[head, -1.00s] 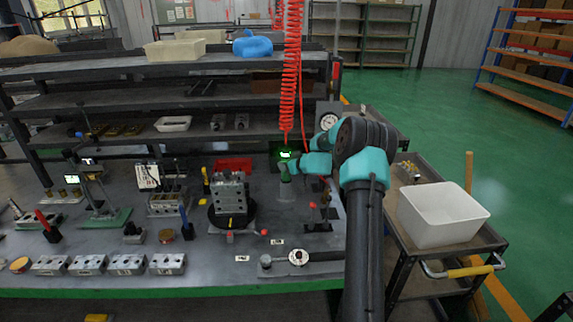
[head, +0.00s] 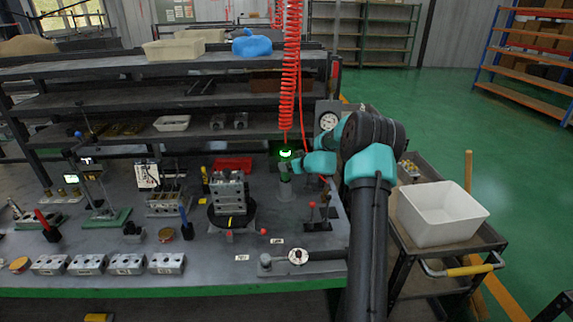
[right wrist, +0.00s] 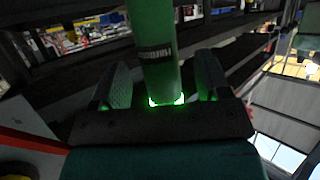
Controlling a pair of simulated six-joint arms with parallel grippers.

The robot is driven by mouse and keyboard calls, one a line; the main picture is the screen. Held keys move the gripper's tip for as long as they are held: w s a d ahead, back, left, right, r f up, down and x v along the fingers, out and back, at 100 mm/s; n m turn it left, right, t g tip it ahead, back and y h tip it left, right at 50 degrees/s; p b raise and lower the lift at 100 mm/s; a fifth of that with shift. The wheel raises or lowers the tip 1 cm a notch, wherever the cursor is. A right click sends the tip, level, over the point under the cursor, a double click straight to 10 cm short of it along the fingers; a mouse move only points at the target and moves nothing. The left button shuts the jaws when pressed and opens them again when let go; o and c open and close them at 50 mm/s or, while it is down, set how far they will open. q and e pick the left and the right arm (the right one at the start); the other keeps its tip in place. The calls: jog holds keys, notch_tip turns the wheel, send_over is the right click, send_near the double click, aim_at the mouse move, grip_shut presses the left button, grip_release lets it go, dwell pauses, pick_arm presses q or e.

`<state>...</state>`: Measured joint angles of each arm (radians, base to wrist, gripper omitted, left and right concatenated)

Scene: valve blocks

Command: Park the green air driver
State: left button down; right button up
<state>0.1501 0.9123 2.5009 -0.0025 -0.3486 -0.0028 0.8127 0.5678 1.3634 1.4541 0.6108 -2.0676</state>
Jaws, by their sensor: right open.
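The green air driver (head: 285,166) stands upright at the back right of the bench, with its green light lit near the top. In the right wrist view the driver's green body (right wrist: 155,50) stands between the two fingers of my right gripper (right wrist: 163,82), with visible gaps on both sides. The fingers are open. My left gripper is not in view.
A red coiled hose (head: 291,75) hangs above the driver. A valve block (head: 228,190) on a black round base stands to its left. A gauge (head: 328,121) is behind my right arm. A white bin (head: 440,213) sits on the cart at right.

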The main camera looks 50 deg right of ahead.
jog(key=v, duration=0.5)
jog(key=shift+s, duration=0.15)
dwell(0.5)
